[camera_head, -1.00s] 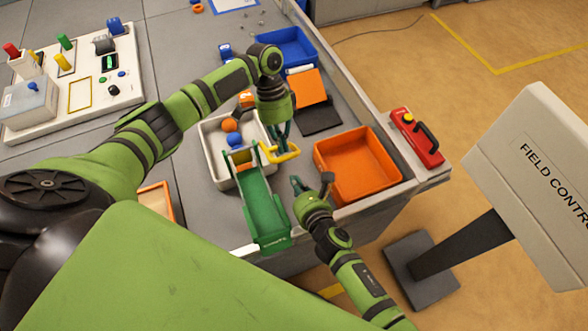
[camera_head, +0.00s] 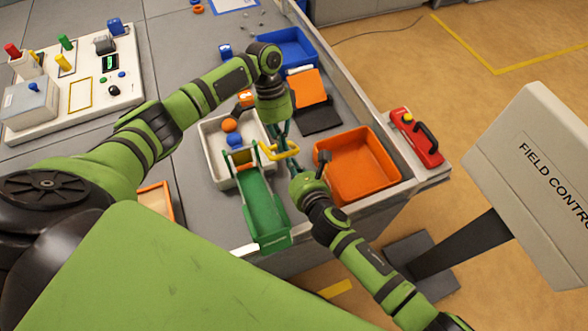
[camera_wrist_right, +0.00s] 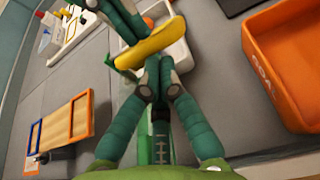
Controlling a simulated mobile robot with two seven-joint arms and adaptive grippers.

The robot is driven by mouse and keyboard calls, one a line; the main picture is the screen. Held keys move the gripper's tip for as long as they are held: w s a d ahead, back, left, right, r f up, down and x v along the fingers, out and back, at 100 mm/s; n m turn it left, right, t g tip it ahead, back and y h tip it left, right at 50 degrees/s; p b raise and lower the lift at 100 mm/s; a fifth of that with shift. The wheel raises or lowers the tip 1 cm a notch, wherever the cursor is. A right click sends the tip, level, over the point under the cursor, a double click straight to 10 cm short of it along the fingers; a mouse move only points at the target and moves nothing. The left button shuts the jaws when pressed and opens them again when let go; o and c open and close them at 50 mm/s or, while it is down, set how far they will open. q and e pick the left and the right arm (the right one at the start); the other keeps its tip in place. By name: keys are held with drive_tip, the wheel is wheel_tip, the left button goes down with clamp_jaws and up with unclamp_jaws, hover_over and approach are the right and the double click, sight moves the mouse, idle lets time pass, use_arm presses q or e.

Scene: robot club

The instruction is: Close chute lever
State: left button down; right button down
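The green chute (camera_head: 265,205) stands at the table's front edge, its upper end by the white bin. Its yellow lever (camera_head: 281,154) sticks out to the right near the top, and crosses the upper middle of the right wrist view (camera_wrist_right: 150,46).
The white bin (camera_head: 207,150) holds an orange ball (camera_head: 229,125) and a blue piece (camera_head: 235,140). An orange bin (camera_head: 385,190) stands close right of my right gripper. A red case (camera_head: 418,138) sits on the right edge. Grey tabletop lies free left of the white bin.

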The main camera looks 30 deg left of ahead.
use_arm(q)
drive_tip(key=shift+s+d+f, duration=0.1)
drive_tip(key=shift+s+d, duration=0.1)
use_arm(e)
drive_tip(key=shift+w+a+r, duration=0.1)
drive_tip(key=shift+a+r, duration=0.05)
drive_tip(key=shift+r, duration=0.2)
use_arm(q)
drive_tip(key=c, duration=1)
unclamp_jaws()
drive_tip(key=shift+s+d, duration=0.1)
drive_tip(key=shift+s, duration=0.05)
drive_tip(key=shift+c, duration=0.2)
use_arm(e)
drive_tip(key=shift+r, duration=0.15)
